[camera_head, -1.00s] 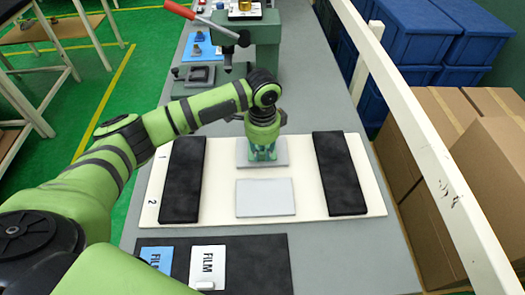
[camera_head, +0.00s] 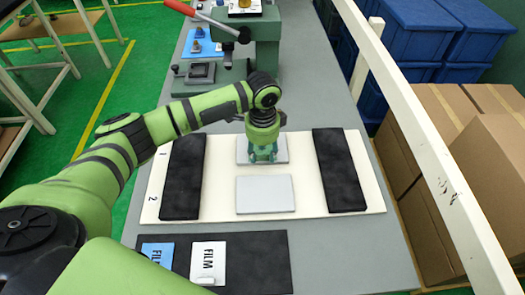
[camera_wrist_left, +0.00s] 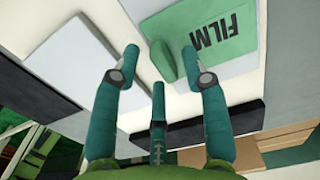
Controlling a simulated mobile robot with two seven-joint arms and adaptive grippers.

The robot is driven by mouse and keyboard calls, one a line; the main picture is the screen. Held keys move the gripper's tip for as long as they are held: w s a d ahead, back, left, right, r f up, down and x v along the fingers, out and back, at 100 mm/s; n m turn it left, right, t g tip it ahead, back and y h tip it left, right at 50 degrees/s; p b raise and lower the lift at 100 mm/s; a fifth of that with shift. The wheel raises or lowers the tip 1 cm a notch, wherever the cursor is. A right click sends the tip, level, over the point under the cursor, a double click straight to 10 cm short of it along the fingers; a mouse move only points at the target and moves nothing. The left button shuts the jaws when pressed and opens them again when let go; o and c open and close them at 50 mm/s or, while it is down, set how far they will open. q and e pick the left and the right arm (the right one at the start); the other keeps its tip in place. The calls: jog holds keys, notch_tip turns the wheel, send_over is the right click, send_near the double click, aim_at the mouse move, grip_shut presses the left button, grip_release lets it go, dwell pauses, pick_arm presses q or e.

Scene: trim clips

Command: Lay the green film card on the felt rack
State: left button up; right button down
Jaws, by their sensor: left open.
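The green film card (camera_wrist_left: 222,38), marked FILM, lies on a pale grey plate in the left wrist view. A raised green tab (camera_wrist_left: 164,62) stands at its edge. My left gripper (camera_wrist_left: 160,53) is open, with its fingertips on either side of this tab and gaps visible. The dark felt rack (camera_head: 262,262) lies at the front and holds a blue film card (camera_head: 157,256) and a white one (camera_head: 208,262). My right gripper is out of view.
A cream board (camera_head: 222,185) carries the upper grey plate, a bare lower grey plate (camera_head: 265,194) and two black strips (camera_head: 181,178) (camera_head: 340,170). A green press (camera_head: 262,45) stands behind. A white rail (camera_head: 420,130) runs along the right. The felt's right part is bare.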

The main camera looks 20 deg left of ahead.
pick_arm(q)
notch_tip(320, 180, up, 12)
jog(key=b, duration=0.2)
jog(key=shift+b, duration=0.4)
